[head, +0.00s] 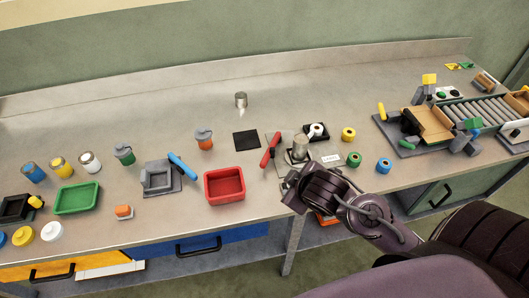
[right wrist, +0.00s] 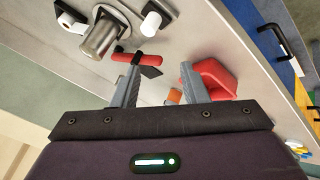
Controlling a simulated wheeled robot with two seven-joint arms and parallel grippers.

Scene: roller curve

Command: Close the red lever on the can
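The red lever (head: 271,149) slants up from the left side of a grey base plate, beside the silver metal can (head: 300,147). In the right wrist view the red lever (right wrist: 135,58) lies at the tip of one finger, with the can (right wrist: 101,38) beyond it. I cannot tell whether finger and lever touch. My right gripper (right wrist: 161,62) is open, with nothing seen between its fingers. In the head view my right gripper (head: 287,183) is just in front of the can, partly hidden by its own wrist. My left gripper is not in view.
A red tray (head: 224,186) stands left of the plate, with a black mat (head: 246,141) behind it. A white roll (head: 316,130) sits in a black holder by the can. Coloured rolls lie to the right, before a roller conveyor (head: 481,114). The table behind is mostly clear.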

